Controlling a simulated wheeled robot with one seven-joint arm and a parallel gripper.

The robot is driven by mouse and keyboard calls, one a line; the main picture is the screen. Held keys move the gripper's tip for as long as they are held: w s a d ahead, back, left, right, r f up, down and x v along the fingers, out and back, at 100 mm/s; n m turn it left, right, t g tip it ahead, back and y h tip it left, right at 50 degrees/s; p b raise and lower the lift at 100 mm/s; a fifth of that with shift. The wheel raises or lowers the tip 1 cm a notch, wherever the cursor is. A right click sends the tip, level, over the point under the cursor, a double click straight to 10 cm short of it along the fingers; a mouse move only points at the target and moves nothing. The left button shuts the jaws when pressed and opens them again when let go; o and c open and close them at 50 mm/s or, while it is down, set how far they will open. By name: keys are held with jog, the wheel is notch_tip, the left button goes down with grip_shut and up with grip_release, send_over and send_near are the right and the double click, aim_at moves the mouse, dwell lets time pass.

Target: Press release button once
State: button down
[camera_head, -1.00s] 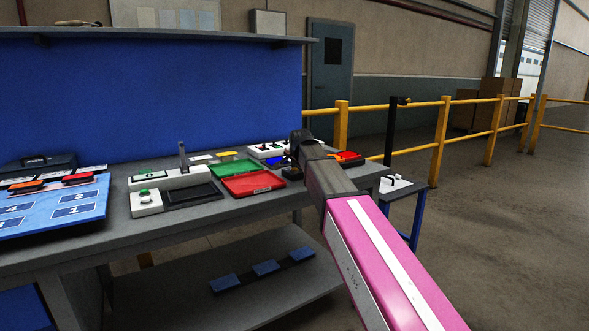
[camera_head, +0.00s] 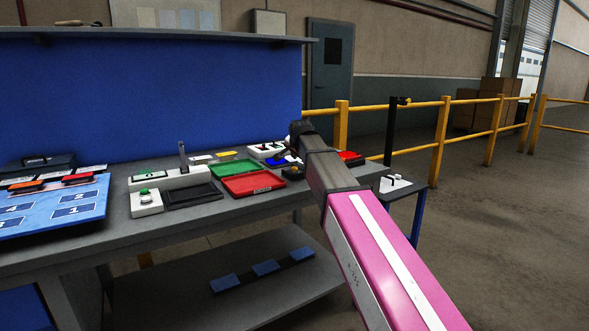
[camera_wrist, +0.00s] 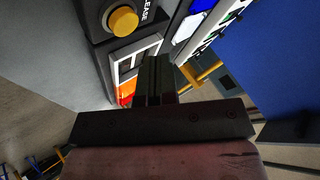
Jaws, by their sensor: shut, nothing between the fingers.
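The release button is a round yellow-orange cap (camera_wrist: 123,22) on a dark housing in the wrist view. Part of the label "…LEASE" shows beside it. In the head view, the small dark housing (camera_head: 293,173) stands at the bench's front edge, below the end of my arm. My gripper (camera_wrist: 155,68) is shut and empty, its dark fingers together. In the wrist view, the fingertips appear below and right of the button, apart from it in the picture; the distance in depth is unclear. In the head view, my arm mostly hides the fingers.
A red tray (camera_head: 254,184) and a green tray (camera_head: 234,168) lie left of the housing. A blue board (camera_head: 45,215) is at far left. A low side table (camera_head: 400,190) stands right of the bench.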

aim_at(296, 168)
jog(key=shift+r, duration=1.7)
jog(key=shift+s, duration=0.1)
